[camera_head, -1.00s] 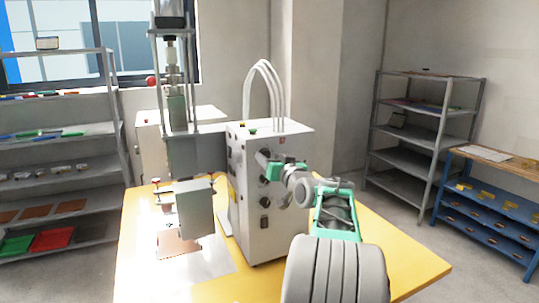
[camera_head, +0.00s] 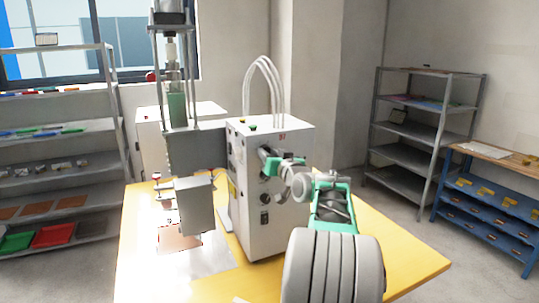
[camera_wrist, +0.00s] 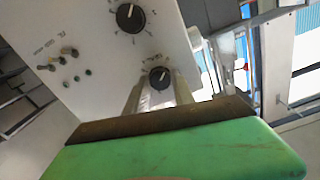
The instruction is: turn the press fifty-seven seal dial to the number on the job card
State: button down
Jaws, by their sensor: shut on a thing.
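The press control box (camera_head: 262,215) is white, stands on the yellow table, and bears a small red mark that looks like 57. Its narrow face carries several black dials, one above another. My gripper (camera_head: 264,163) is at the upper part of that face, and hides the dial there in the head view. In the wrist view its fingers (camera_wrist: 157,95) stand on both sides of a black dial (camera_wrist: 159,77) with a pale pointer line and are shut on it. A second black dial (camera_wrist: 130,17) is free beside it. The numbers are too small to read. I cannot make out a job card.
Hoses (camera_head: 265,85) arch over the box. Shelves (camera_head: 60,130) stand left, a grey rack (camera_head: 430,125) and blue bench (camera_head: 485,215) right. The table's right front is bare.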

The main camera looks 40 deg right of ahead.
dwell(0.4)
jog(key=shift+m+p, duration=3.05)
jog(key=shift+m, duration=7.55)
jog(key=c, duration=1.1)
grip_release()
